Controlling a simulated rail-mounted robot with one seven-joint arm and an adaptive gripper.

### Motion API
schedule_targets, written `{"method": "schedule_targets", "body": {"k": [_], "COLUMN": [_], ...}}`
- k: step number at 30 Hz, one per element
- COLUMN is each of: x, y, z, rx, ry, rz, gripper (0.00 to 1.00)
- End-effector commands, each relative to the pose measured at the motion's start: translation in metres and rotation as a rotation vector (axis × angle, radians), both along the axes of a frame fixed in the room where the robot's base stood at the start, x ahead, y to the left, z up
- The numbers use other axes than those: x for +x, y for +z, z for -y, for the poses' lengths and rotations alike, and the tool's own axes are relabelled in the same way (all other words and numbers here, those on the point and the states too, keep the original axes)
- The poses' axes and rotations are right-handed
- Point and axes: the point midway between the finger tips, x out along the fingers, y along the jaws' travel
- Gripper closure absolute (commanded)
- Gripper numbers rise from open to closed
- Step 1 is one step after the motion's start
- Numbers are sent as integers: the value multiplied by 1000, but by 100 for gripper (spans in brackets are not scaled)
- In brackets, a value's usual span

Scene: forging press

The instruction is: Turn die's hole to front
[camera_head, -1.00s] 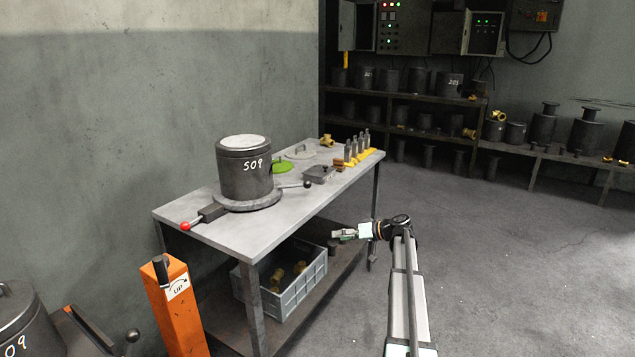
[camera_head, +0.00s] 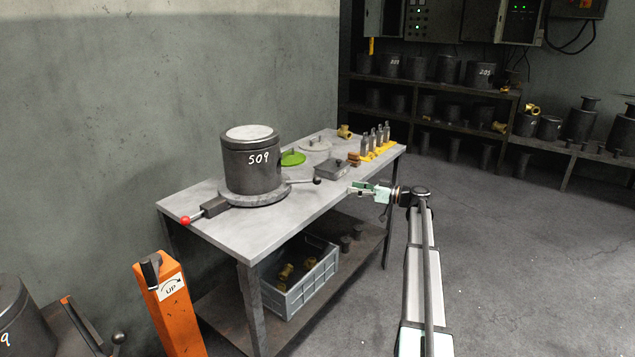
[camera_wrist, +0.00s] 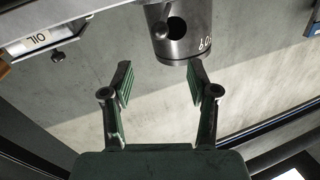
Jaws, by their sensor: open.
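The die (camera_head: 252,172), a dark upright cylinder marked 509 with a pale top, stands on a round turntable (camera_head: 268,198) on the table. A lever with a black ball (camera_head: 317,181) sticks out to the right; another lever with a red knob (camera_head: 185,220) points front-left. In the upside-down wrist view, the die (camera_wrist: 193,45) shows its round hole (camera_wrist: 176,27), with the ball knob (camera_wrist: 161,31) just beside it. The hole does not show in the head view. My gripper (camera_head: 353,190) is open and empty, right of the black ball and apart from it; its fingers (camera_wrist: 160,82) are spread.
The grey table (camera_head: 235,238) also bears a grey box (camera_head: 332,169), a green lid (camera_head: 292,158) and several upright metal pieces. A grey crate (camera_head: 300,290) sits on its lower shelf. An orange post (camera_head: 172,310) stands front-left. The floor at right is clear.

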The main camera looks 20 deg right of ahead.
Motion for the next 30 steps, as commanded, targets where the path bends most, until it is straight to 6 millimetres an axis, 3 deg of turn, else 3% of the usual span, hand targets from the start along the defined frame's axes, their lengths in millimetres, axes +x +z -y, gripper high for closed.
{"method": "schedule_targets", "body": {"k": [18, 30], "x": [85, 104], "y": [1, 0], "z": [-83, -103], "rx": [1, 1], "ry": [2, 0], "rz": [-2, -2], "gripper": [41, 41]}}
